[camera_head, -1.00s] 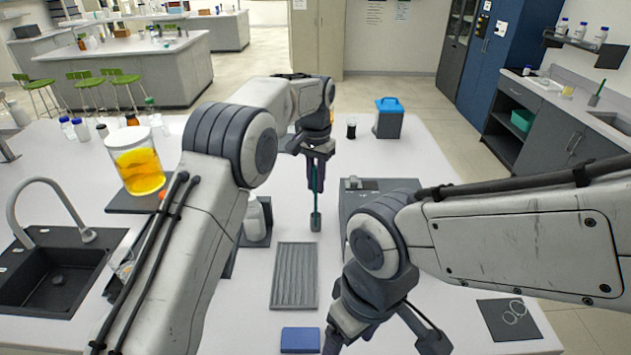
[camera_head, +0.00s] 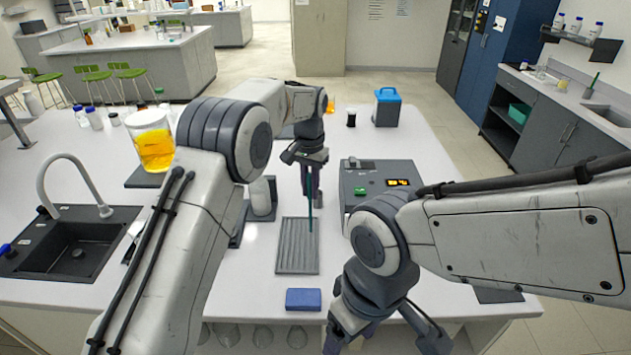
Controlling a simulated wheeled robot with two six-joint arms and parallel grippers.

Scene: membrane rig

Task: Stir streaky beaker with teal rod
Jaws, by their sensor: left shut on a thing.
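The beaker (camera_head: 154,150) of yellow-orange liquid stands upright on a dark pad (camera_head: 146,181) at the left of the bench. Uneven orange shades show in its liquid. My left gripper (camera_head: 311,180) is shut on the thin teal rod (camera_head: 310,212), over the middle of the bench, well to the right of the beaker. The rod hangs nearly upright, its lower end overlapping the far part of the grey ribbed tray (camera_head: 297,259) in the picture. I cannot tell whether it touches. My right gripper (camera_head: 382,343) is at the bottom edge, its fingertips cut off.
A black sink (camera_head: 75,250) with a pale tap lies at the left. A grey device (camera_head: 385,170) with an orange display stands right of the rod. A blue block (camera_head: 303,299) lies near the front edge. A blue-lidded box (camera_head: 387,108) stands at the back.

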